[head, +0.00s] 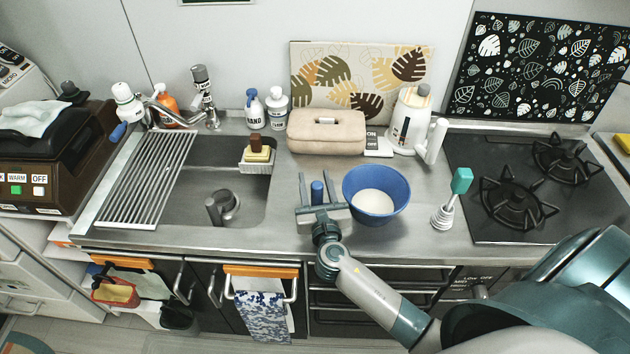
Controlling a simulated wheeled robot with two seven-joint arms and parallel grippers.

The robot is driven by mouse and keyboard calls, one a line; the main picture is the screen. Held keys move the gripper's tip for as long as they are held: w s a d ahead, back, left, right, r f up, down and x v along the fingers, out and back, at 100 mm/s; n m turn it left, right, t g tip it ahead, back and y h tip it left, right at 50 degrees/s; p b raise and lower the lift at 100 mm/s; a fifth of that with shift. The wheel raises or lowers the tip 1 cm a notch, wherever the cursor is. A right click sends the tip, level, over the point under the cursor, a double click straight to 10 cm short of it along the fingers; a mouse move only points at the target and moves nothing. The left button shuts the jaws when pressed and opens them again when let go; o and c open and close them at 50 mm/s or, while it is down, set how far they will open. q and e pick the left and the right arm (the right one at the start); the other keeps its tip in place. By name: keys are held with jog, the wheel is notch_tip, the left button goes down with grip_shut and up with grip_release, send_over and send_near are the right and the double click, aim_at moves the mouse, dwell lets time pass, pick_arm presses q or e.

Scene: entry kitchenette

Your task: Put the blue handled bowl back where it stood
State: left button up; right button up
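The blue bowl (405,188), pale inside, appears to stand upright on the steel counter between the sink and the stove. A short blue upright handle (317,193) shows just left of it; its join to the bowl is hidden. My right gripper (319,197) reaches in from the front, its two fingers on either side of the handle. The fingers look spread, with small gaps beside the handle. The right finger lies between the handle and the bowl. My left gripper is not in view.
The sink (245,205) and drying rack (150,185) are to the left. A beige case (326,133) and white kettle (408,122) stand behind the bowl. A teal-headed brush in a holder (452,198) and the stove (480,160) are to the right. Counter between bowl and brush is clear.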

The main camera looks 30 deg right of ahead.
jog(key=shift+r, duration=0.15)
jog(key=shift+s+a, duration=0.1)
jog(key=shift+s, duration=0.15)
jog(key=b+v, duration=0.2)
jog(key=v, duration=0.8)
jog(key=shift+b, duration=0.3)
jog(key=shift+s+a, duration=0.25)
jog(key=shift+s, duration=0.45)
